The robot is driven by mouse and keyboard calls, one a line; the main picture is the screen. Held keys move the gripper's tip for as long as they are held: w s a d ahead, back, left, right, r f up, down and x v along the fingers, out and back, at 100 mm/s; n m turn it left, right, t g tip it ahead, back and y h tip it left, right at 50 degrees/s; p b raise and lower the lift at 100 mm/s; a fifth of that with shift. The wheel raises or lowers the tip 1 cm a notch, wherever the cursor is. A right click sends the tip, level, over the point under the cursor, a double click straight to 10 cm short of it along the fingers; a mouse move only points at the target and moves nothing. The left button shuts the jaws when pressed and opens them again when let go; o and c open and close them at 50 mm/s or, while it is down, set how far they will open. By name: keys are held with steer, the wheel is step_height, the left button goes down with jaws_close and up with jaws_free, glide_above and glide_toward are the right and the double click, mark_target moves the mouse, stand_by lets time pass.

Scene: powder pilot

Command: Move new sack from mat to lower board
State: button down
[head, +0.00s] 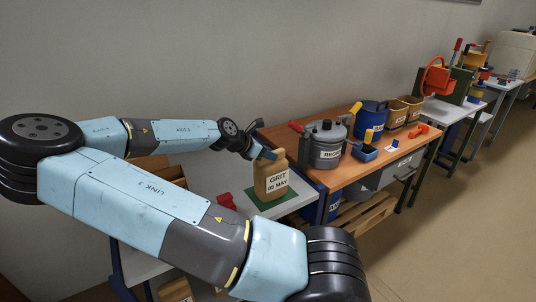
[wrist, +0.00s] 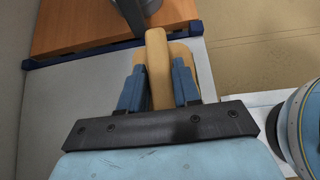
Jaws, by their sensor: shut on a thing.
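The new sack (head: 270,182) is a tan bag labelled "GRIT 05 MAY". It is upright at the green mat (head: 285,204) on a white table; I cannot tell whether its base touches the mat. My gripper (head: 268,155) is shut on the sack's top from the left. In the wrist view, the two blue fingers of my gripper (wrist: 158,88) pinch the sack's narrow top (wrist: 157,62) between them. The lower board cannot be told for sure; wooden boards show partly behind my arm at the left and low down.
An orange-brown bench (head: 300,129) stands right beyond the sack. It holds a grey pot (head: 325,150), a blue drum (head: 371,120), tan bins (head: 398,115) and small tools. A wooden pallet (head: 370,216) lies beneath it. A red object (head: 226,199) is left of the mat. Floor at right is clear.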

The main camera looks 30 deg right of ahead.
stand_by(0.3)
steer(key=c, duration=0.8)
jaws_free()
steer(key=shift+f, duration=0.1)
steer(key=v, duration=1.2)
